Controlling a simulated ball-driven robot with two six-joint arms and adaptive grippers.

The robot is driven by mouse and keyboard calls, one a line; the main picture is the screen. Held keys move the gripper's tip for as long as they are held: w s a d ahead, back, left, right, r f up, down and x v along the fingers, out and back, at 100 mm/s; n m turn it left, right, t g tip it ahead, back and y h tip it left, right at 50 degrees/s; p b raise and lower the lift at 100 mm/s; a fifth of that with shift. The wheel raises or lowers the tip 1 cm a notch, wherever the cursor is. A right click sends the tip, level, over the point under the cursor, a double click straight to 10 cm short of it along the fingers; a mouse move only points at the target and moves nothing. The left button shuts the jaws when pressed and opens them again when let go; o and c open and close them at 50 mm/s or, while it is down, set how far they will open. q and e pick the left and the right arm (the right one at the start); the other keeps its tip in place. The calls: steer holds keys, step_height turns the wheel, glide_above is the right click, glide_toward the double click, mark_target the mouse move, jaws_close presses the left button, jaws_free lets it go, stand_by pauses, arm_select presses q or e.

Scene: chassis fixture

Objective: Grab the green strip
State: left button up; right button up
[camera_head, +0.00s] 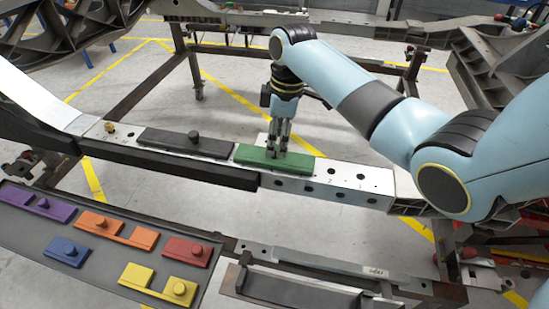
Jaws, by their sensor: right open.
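The green strip (246,154) lies flat on the metal rail (345,178) of the chassis, near the middle of the head view. My right gripper (277,150) points down over the strip, with its fingers at the strip's middle. The fingers are open. Whether they touch the strip cannot be told. The fingers hide a small part of the strip's middle. My left gripper does not show.
A dark grey strip with a knob (170,142) lies on the rail left of the green one. A tray (118,246) at the lower left holds purple (55,209), orange (140,235), blue (62,254), red (180,252) and yellow (137,276) pieces. Chassis beams surround the rail.

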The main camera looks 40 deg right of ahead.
steer(key=f, duration=0.3)
steer(key=shift+w+a+f, duration=0.2)
steer(key=shift+w+a, duration=0.05)
steer(key=shift+c, duration=2.4)
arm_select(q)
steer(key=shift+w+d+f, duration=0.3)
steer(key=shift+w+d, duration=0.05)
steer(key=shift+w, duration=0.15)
arm_select(e)
jaws_close()
